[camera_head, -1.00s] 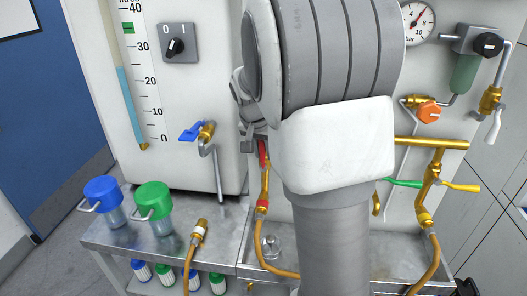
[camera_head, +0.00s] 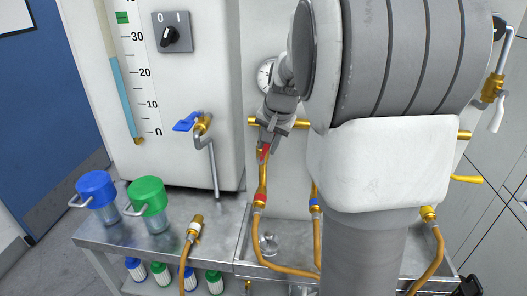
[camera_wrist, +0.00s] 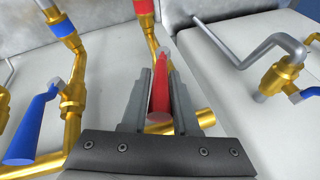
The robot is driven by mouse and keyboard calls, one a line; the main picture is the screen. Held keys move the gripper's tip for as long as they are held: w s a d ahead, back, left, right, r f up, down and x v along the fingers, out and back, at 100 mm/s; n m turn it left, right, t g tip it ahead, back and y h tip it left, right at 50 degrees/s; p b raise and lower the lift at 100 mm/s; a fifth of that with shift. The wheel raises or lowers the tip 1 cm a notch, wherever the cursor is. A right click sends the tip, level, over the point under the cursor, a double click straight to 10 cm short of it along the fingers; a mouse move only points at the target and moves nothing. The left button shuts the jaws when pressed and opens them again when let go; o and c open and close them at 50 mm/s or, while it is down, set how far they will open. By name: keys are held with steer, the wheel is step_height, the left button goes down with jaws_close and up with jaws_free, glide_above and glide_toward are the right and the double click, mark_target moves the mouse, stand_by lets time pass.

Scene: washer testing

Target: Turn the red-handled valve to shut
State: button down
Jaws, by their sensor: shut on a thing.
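The red valve handle (camera_head: 265,152) sits on the brass pipe marked with a red band (camera_head: 260,200), on the front of the white panel. My gripper (camera_head: 267,136) comes from above and covers the upper part of the handle. In the wrist view, my gripper (camera_wrist: 161,82) is shut on the red handle (camera_wrist: 160,95), with one finger along each side. There the handle lies lengthwise between the fingers, with its narrow end at the valve's pivot. In the head view the handle leans slightly, top to the right. The valve body is partly hidden.
In the wrist view, a blue handle (camera_wrist: 35,125) on a neighbouring brass pipe is close on the left; a bent grey pipe (camera_wrist: 245,55) is on the right. A blue-handled tap (camera_head: 187,122) is left of my gripper. Blue and green-lidded cups (camera_head: 148,195) stand on the bench.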

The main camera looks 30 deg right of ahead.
steer(key=t+y+b, duration=0.1)
steer(key=b, duration=0.2)
steer(key=s+d+f+t+y+b, duration=0.1)
steer(key=b, duration=0.2)
steer(key=d+m+t+y+b, duration=0.1)
steer(key=y+b, duration=0.1)
steer(key=b, duration=0.2)
steer(key=shift+s+f, duration=0.2)
steer(key=shift+f, duration=0.15)
steer(key=shift+d, duration=0.1)
steer(key=c, duration=0.7)
jaws_free()
steer(key=p+v, duration=0.1)
steer(key=v, duration=0.7)
steer(key=p+v, duration=0.1)
steer(key=v, duration=0.8)
steer(key=shift+s+d, duration=0.15)
steer(key=shift+s, duration=0.25)
